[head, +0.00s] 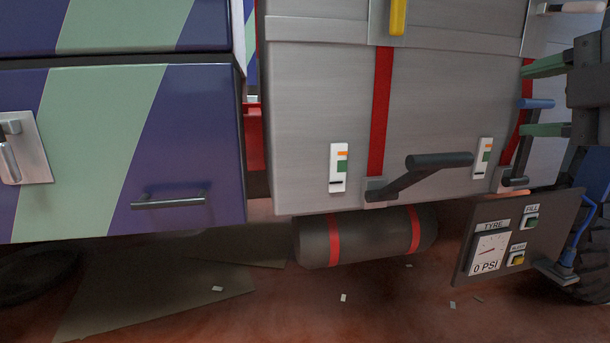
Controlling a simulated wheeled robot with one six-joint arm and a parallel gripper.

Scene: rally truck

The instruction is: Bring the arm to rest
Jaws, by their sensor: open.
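My gripper (523,101) is at the right edge of the head view. Its two green fingers point left, one above the other, and stand well apart. A blue handle (537,103) shows in the gap between the fingers. I cannot tell whether it lies between them or behind them. The fingers do not look closed on anything. Part of my arm behind the gripper is cut off by the right edge.
Grey metal boxes (300,100) with red straps and a dark lever (440,160) fill the middle. A tyre panel (520,240) reading 0 PSI is below my gripper, near a tyre (592,288). A dark cylinder (375,235) hangs lower. Purple-green drawers (90,150) stand left.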

